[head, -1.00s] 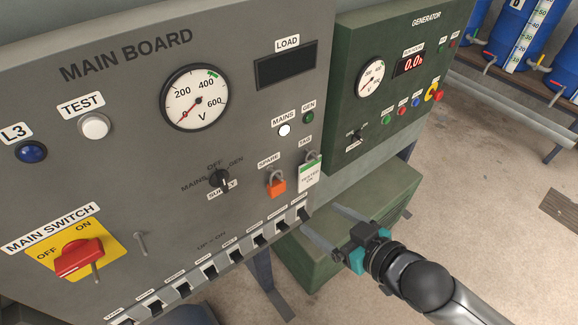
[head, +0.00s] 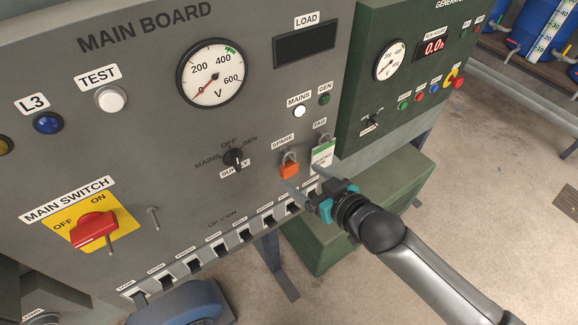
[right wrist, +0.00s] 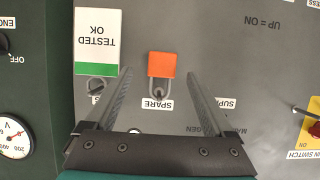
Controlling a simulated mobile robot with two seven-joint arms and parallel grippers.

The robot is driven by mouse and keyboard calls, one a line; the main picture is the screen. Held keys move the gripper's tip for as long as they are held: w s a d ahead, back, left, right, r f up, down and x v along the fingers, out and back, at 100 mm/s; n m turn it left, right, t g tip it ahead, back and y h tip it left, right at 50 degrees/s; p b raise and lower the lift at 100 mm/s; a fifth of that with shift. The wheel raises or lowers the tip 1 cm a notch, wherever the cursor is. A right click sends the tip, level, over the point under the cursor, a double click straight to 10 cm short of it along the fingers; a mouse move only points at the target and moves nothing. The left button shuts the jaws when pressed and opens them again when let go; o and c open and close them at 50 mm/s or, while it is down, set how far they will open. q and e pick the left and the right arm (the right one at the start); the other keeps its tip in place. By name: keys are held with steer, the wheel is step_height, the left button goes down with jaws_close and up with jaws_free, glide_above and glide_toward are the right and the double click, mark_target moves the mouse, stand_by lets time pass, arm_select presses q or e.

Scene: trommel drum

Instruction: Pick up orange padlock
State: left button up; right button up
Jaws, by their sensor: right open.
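The orange padlock (head: 289,168) hangs by its grey shackle under the SPARE label on the grey main board. In the right wrist view the padlock (right wrist: 162,66) appears upside down, between the lines of my two fingers. My right gripper (head: 302,180) is open and empty, just below and in front of the padlock, with its fingers pointing at the board. In the right wrist view the fingers (right wrist: 160,88) stand apart on either side of the padlock. I see no finger touching it. My left gripper is not in view.
A white and green TESTED OK tag (right wrist: 97,42) hangs right beside the padlock, close to one finger. A row of breaker switches (head: 220,250) runs below. A rotary supply switch (head: 234,158) is to the left. The green generator cabinet (head: 360,60) stands to the right.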

mark_target(291, 171)
steer(key=shift+x, duration=2.55)
steer(key=shift+s+a, duration=0.1)
steer(key=shift+a, duration=0.1)
jaws_close()
